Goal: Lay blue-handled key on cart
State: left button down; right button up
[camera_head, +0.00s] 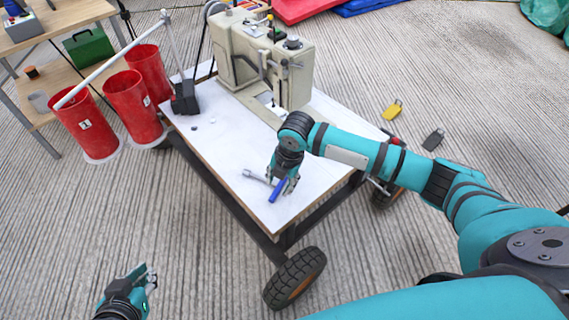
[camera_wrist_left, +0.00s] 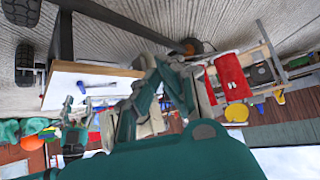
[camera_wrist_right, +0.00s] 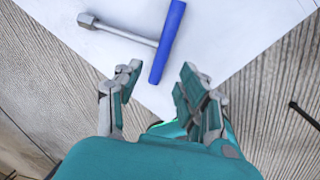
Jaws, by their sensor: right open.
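The blue-handled key (camera_head: 276,191) is a T-shaped tool with a grey shaft and a blue bar. It lies on the white top of the cart (camera_head: 222,155), near its front corner. It also shows in the right wrist view (camera_wrist_right: 168,42) and small in the left wrist view (camera_wrist_left: 82,87). My right gripper (camera_head: 287,183) is above that corner, beside the blue bar. Its fingers (camera_wrist_right: 152,88) are spread and empty, with the blue bar just beyond the tips.
A sewing machine (camera_head: 240,55) and a black box (camera_head: 185,97) stand on the cart. Yellow (camera_head: 393,109) and dark (camera_head: 433,139) objects lie on the floor at right.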

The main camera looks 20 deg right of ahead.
jog(key=shift+s+d+r+p, duration=0.6)
jog(key=shift+r+p, duration=0.6)
jog(key=shift+r, duration=3.05)
jog(key=s+a+f+m+t+y, duration=0.15)
jog(key=s+a+f+m, duration=0.25)
jog(key=s+a+m, duration=0.5)
pick_arm(q)
jog(key=s+a+f+g, duration=0.1)
jog(key=s+g, duration=0.1)
jog(key=s, duration=0.2)
jog(key=s+a+f+g+y, duration=0.1)
jog(key=s+a+g, duration=0.1)
jog(key=s, duration=0.3)
jog(key=shift+s+f+g, duration=0.25)
jog(key=shift+f+g, duration=0.15)
jog(key=shift+g, duration=0.3)
pick_arm(e)
jog(key=s+d+m+h, duration=0.3)
jog(key=s+d+m, duration=0.8)
jog(key=s+m, duration=0.4)
jog(key=shift+s+f+m, duration=0.2)
jog(key=shift+f+m, duration=0.15)
jog(key=shift+m, duration=0.05)
jog(key=shift+t, duration=0.25)
